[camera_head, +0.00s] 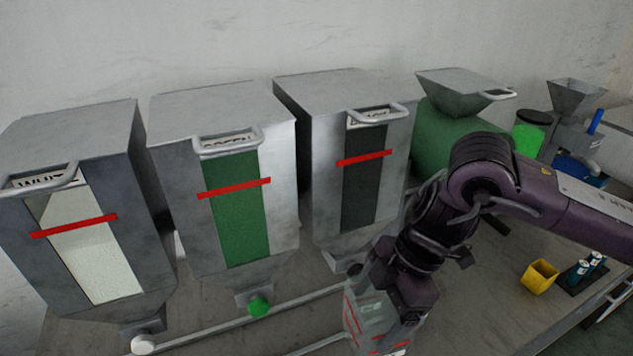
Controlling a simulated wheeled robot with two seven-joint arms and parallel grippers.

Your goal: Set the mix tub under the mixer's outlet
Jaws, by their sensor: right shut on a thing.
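A clear, box-like tub with red lines (362,312), which I take as the mix tub, is at the lower middle, cut off by the bottom edge. My right gripper (392,300) is shut on it from the right; the fingertips are mostly hidden. The green mixer drum (434,145) with a grey funnel (458,90) stands at the back right, behind my right arm. I cannot make out its outlet, which is hidden by the arm. The tub is in front of the black hopper and apart from the mixer. My left gripper is not in view.
Three grey hoppers stand along the wall: white (90,265), green (235,220) and black (362,200). A pipe-like rail (210,328) runs in front of them. A yellow bin (539,277) and small bottles (580,272) are at the right. The bench between tub and bin is clear.

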